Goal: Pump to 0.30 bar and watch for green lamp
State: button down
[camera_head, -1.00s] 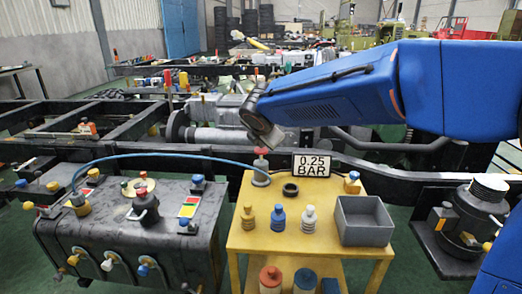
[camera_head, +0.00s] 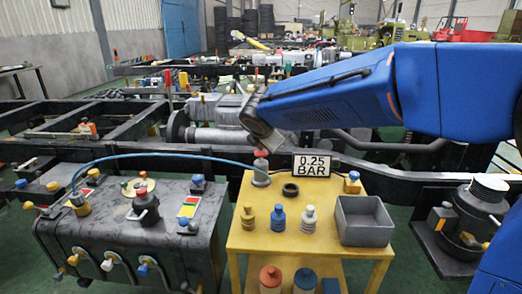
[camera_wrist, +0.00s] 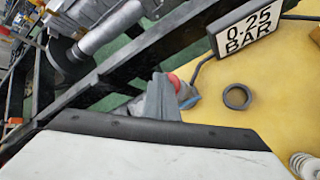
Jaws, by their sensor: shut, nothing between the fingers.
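The hand pump with a red knob (camera_head: 261,154) and grey base stands at the back left of the yellow table (camera_head: 240,240). A blue hose (camera_head: 165,156) runs from it to the dark tank (camera_head: 110,240). A sign behind the table (camera_head: 311,165) reads 0.25 BAR, also in the wrist view (camera_wrist: 246,27). My gripper (camera_wrist: 163,95) is shut and empty, at the red knob and partly covering it in the wrist view. I cannot tell whether they touch. Red, yellow and white panels (camera_head: 188,208) show on the tank; I see no clearly lit green lamp.
A black ring (camera_head: 290,190) lies beside the pump. Several small bottles (camera_head: 279,218) and a grey bin (camera_head: 364,222) stand on the table. A yellow block with a blue top (camera_head: 352,183) is at the back right. A dark frame rail (camera_head: 400,178) runs behind.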

aim_at(261, 153)
jog(key=shift+f, duration=0.5)
dwell(0.5)
jog(key=shift+r, duration=1.6)
jog(key=shift+r, duration=2.5)
